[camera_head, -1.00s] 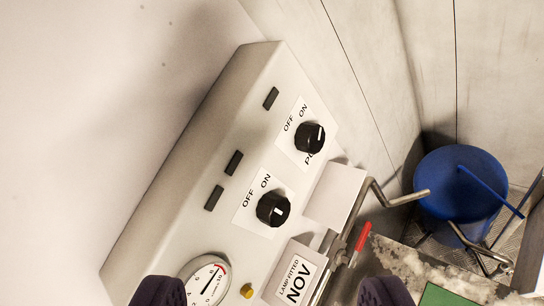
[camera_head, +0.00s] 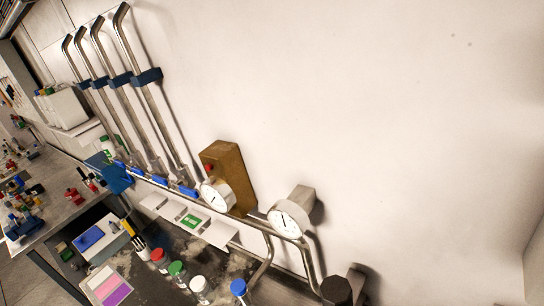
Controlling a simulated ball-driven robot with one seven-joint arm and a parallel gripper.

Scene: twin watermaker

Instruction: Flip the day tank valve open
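Several steel pipes (camera_head: 150,95) run down the wall at the left, clamped by dark blue brackets. Near their lower ends is a row of valves with blue lever handles, the nearest a blue handle (camera_head: 188,192) and another just left of it (camera_head: 160,180). The handles lie roughly along the horizontal pipe. I cannot tell which one is the day tank valve, as the labels are too small to read. My gripper is not in view.
A brown box (camera_head: 227,168) and two round gauges (camera_head: 216,195) (camera_head: 288,220) stand right of the valves. Capped bottles (camera_head: 178,273) stand on the bench below. A dark cylinder (camera_head: 336,290) is at the bottom. The wall to the right is bare.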

